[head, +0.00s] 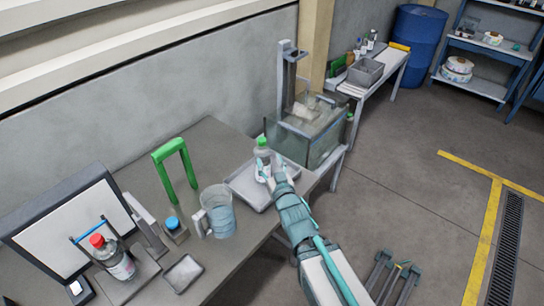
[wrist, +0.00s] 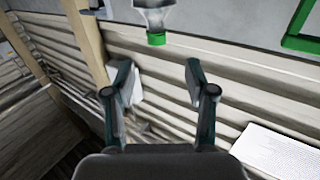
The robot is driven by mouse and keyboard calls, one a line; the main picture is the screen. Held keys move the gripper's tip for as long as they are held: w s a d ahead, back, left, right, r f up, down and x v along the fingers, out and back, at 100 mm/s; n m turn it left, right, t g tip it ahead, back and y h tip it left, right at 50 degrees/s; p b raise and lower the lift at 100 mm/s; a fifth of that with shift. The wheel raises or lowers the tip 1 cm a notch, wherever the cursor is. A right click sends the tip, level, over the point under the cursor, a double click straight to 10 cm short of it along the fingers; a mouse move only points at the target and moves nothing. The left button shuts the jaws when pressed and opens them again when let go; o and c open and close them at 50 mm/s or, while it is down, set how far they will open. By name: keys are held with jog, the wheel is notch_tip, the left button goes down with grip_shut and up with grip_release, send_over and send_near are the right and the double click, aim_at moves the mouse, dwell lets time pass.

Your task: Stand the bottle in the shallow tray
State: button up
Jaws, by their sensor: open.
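A clear bottle with a green cap (head: 262,153) appears upright at the shallow grey tray (head: 243,192), its lower part hidden behind my gripper. My gripper (head: 269,168) is open, in front of the bottle in the head view. In the wrist view, my gripper's two fingers (wrist: 160,75) are spread with nothing between them. The green-capped bottle (wrist: 155,18) shows beyond the fingertips at the top edge, cap downward in that picture and partly cut off. A second bottle with a red cap (head: 118,262) stands at the left by the labelling device.
A measuring jug (head: 218,213), a green arch-shaped frame (head: 175,165), a blue-capped jar (head: 173,226) and a small tray (head: 184,272) share the table. A glass tank (head: 310,140) stands just beyond the shallow tray.

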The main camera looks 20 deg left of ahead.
jog(key=shift+s+d+p, duration=0.2)
jog(key=shift+d+p, duration=0.1)
jog(key=shift+p, duration=0.55)
jog(key=d+f+m+g+h, duration=0.1)
jog(key=d+f+g+h, duration=0.15)
jog(key=d+f, duration=0.5)
jog(key=d+f+m+g+h, duration=0.1)
jog(key=d+f+g+h, duration=0.2)
jog(key=f, duration=0.7)
jog(key=s+d+f+m+g+h, duration=0.1)
jog(key=s+d+f+g+h, duration=0.1)
jog(key=s+d+f, duration=0.45)
jog(key=s+d+f+m+g+h, duration=0.1)
jog(key=s+d+f+g+h, duration=0.15)
jog(key=d+f, duration=0.55)
jog(key=s+d+f+m+g, duration=0.1)
jog(key=s+d+f+g, duration=0.2)
jog(key=s, duration=0.7)
jog(key=s+d+f+m+g, duration=0.1)
jog(key=s+d+f+g, duration=0.2)
jog(key=s, duration=0.7)
jog(key=s+d+f+m+g, duration=0.1)
jog(key=s+d+f+g, duration=0.2)
jog(key=s, duration=0.6)
jog(key=d+g, duration=0.2)
jog(key=shift+s+d+g, duration=0.3)
jog(key=shift+s+d, duration=0.05)
jog(key=shift+s, duration=0.05)
